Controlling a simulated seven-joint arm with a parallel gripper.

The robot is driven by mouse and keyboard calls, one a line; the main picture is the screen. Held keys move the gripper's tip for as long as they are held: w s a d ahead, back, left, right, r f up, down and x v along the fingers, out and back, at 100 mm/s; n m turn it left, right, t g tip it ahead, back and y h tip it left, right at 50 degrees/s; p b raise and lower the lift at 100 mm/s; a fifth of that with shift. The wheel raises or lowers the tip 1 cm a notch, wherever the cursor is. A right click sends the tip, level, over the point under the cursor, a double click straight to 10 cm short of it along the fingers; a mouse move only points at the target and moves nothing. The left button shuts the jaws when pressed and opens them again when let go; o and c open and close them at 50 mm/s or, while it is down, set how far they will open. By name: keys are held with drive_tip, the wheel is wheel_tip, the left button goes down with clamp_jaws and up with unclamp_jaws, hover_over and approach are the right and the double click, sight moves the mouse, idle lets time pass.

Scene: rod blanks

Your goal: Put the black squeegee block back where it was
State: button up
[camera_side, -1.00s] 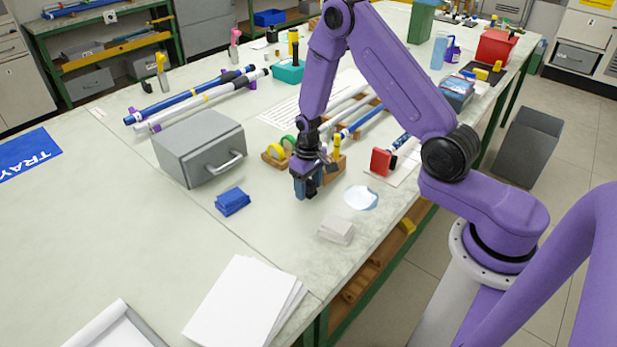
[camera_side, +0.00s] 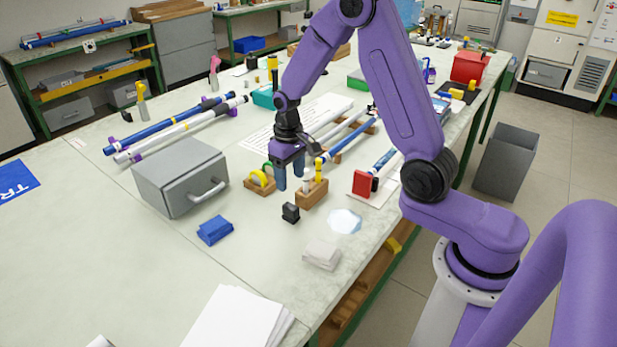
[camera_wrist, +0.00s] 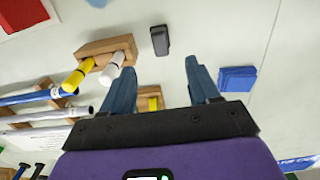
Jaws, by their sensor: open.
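The black squeegee block (camera_side: 290,213) stands on the pale bench top, in front of the wooden holder with the yellow and white pieces. It also shows in the wrist view (camera_wrist: 159,40), beyond my fingertips and apart from them. My gripper (camera_side: 294,183) is open and empty, above the bench behind the block, between the wooden holder and the tape stand. In the wrist view my gripper (camera_wrist: 160,68) has its two blue fingers spread wide with bare bench between their tips. Where the block stood before is not marked in any view.
The wooden holder (camera_side: 311,194) stands close to my fingers. The tape stand (camera_side: 259,186) is left of them. A grey box (camera_side: 180,177), blue cloths (camera_side: 215,230), a pale round patch (camera_side: 345,221) and a white stack (camera_side: 321,254) lie around.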

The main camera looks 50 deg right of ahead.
drive_tip(key=s+a+r+n, duration=0.6)
drive_tip(key=s+a+r, duration=0.1)
drive_tip(key=s+a, duration=0.25)
drive_tip(key=s+d+r+n, duration=0.1)
drive_tip(key=s+r+n, duration=0.1)
drive_tip(key=s, duration=0.8)
drive_tip(key=s+r+n, duration=0.2)
drive_tip(key=s+n, duration=0.2)
drive_tip(key=s, duration=0.6)
drive_tip(key=shift+s+d+r+n, duration=0.2)
drive_tip(key=shift+d+n, duration=0.1)
drive_tip(key=shift+d, duration=0.05)
